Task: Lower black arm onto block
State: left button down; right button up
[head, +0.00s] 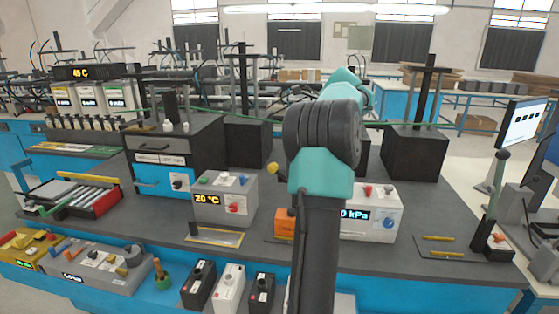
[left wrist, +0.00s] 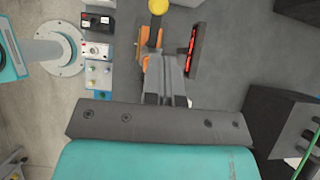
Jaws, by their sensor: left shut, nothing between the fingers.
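An orange block (head: 285,222) stands on the grey bench in the head view, partly hidden by my arm. A yellow ball knob (head: 272,168) shows above it, with a dark stem running behind my arm. In the left wrist view the knob (left wrist: 157,6) is at the top edge, and the black arm (left wrist: 153,38) below it lies near the orange block (left wrist: 150,60). Whether they touch is unclear. My left gripper (left wrist: 165,70) is shut and empty, overlapping the orange block in that view. It is hidden in the head view. My right gripper is not in view.
A 20 °C control box (head: 224,200) stands left of the block, and a kPa box (head: 374,215) stands right. A dark slab with red lit marks (left wrist: 193,48) is close beside the gripper. Battery-like boxes (head: 229,287) sit at the front.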

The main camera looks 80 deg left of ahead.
aim_at(275, 164)
pick_arm(q)
jog(key=shift+s+f, duration=0.1)
jog(key=x, duration=1.3)
jog(key=shift+s+f, duration=0.2)
jog(key=shift+f, duration=0.15)
jog(key=shift+a, duration=0.1)
jog(key=shift+f, duration=0.15)
